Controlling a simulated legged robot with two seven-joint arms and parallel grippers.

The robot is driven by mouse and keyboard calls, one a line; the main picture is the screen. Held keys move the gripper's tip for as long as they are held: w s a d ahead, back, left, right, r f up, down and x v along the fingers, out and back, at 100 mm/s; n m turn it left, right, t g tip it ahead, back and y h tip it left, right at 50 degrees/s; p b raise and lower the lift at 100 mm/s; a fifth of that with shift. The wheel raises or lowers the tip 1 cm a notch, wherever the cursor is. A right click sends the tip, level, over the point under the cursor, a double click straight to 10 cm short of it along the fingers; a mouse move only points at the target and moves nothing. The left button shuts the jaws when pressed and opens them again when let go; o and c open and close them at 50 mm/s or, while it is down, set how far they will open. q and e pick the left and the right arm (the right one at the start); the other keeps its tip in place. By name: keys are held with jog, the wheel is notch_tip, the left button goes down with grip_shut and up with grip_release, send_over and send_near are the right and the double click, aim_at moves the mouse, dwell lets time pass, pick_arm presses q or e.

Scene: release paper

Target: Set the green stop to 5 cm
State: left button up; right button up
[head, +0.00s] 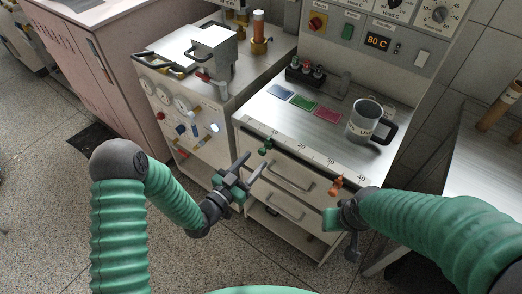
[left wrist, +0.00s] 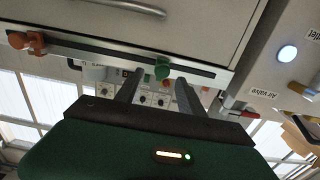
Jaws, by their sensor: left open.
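The green stop (head: 265,147) sits on the rail along the counter's front edge, near the low left end of the numbered scale (head: 315,157). Its exact reading is too small to tell. An orange stop (head: 336,185) sits farther right on the same rail. My left gripper (head: 254,167) is open just in front of and below the green stop. In the left wrist view, the green stop (left wrist: 162,70) shows between the two open fingertips (left wrist: 158,82), with no clear contact. The orange stop (left wrist: 30,42) is at the left there. My right gripper (head: 345,217) is low at right, its fingers unclear.
A grey mug (head: 365,120) and blue, green and red cards (head: 303,102) lie on the counter, behind the rail. Drawers with handles (head: 290,175) are below it. A panel with valves and gauges (head: 185,110) stands left. Free floor lies in front.

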aim_at(260, 153)
pick_arm(q)
jog(key=x, duration=0.5)
jog(key=shift+w+d+f, duration=0.1)
jog(key=shift+w+d, duration=0.05)
jog(key=shift+d, duration=0.05)
jog(key=shift+w+a, duration=0.15)
jog(key=shift+w, duration=0.05)
jog(key=shift+a, duration=0.3)
jog(key=shift+d, duration=0.55)
jog(key=c, duration=0.9)
jog(key=shift+a, duration=0.15)
grip_shut()
jog(key=shift+a+f, duration=0.1)
